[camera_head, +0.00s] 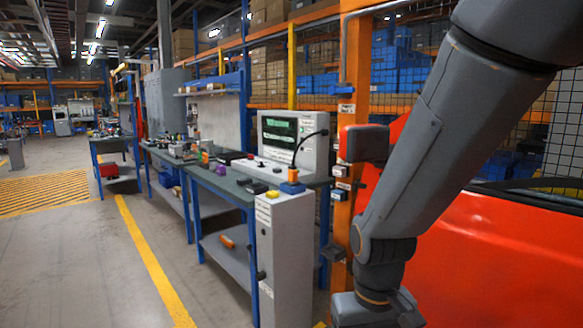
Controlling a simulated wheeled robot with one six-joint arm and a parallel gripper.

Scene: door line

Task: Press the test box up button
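A tall narrow light-grey box (285,255) stands at the near end of the workbench. On its top are a yellow block (272,194), a dark block (257,187) and a blue block (292,187) with a black cable rising from it. Behind it on the bench is a pale instrument (292,140) with a green-lit screen. I cannot tell which of these is the test box, and no up button can be made out. My arm comes down from the upper right to the bottom edge, right of the grey box and apart from it in the picture.
An orange post (352,130) with small boxes on it stands right of the instrument. A large red panel (500,265) lies behind my arm. The workbench (232,187) carries several tools. Open floor (80,270) with a yellow line lies to the left.

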